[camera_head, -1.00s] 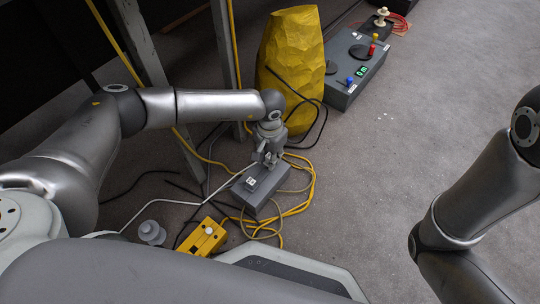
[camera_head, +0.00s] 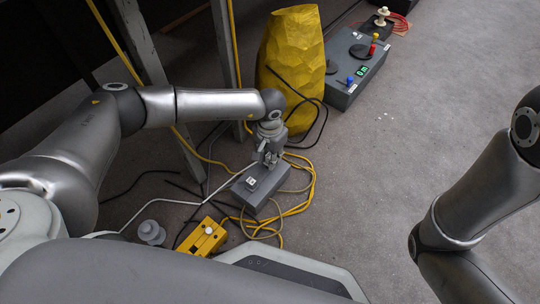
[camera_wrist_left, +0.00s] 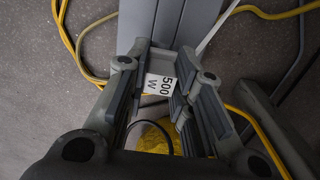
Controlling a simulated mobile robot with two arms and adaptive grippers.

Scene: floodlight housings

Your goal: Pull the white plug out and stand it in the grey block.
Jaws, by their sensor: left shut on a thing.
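My left gripper (camera_head: 268,163) points down at the far end of the grey block (camera_head: 262,192) on the floor. Its fingers, seen in the left wrist view (camera_wrist_left: 163,52), are shut on a piece that they mostly hide. The block also shows in the left wrist view (camera_wrist_left: 180,20). My right gripper is out of view.
A yellow box (camera_head: 203,237) and a light grey round piece (camera_head: 151,232) lie left of the block. Yellow cables (camera_head: 305,195) loop on its right. A yellow sack-like form (camera_head: 291,65) and a grey control box (camera_head: 352,75) stand behind. The floor at right is clear.

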